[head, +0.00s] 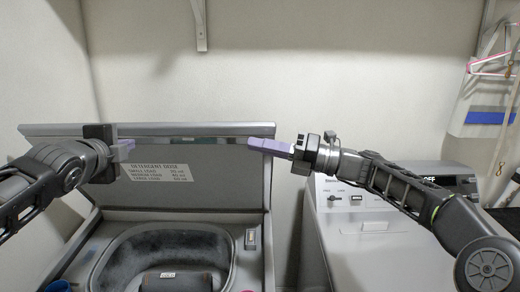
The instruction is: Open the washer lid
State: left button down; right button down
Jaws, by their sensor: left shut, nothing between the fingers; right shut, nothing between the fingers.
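The washer lid (230,183) stands raised at the back of the washer, its inner face with the detergent label toward me. The open drum (205,243) shows below it. My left gripper (128,144) is shut and empty, in front of the lid's left part. My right gripper (268,147) is shut and empty, at the lid's upper right corner. I cannot tell whether either gripper touches the lid.
A second machine with a control panel (375,226) stands at the right, under my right arm. A wall bracket (200,25) is above. Pink hangers (490,66) and a blue-and-white box (484,118) are at the far right. A plain wall is behind.

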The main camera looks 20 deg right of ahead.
jog(key=shift+w+d+r, duration=0.3)
jog(key=shift+w+r, duration=0.25)
jog(key=shift+w, duration=0.2)
pick_arm(q)
jog(key=c, duration=2.2)
grip_release()
jog(key=c, duration=1.3)
grip_release()
jog(key=v, duration=1.2)
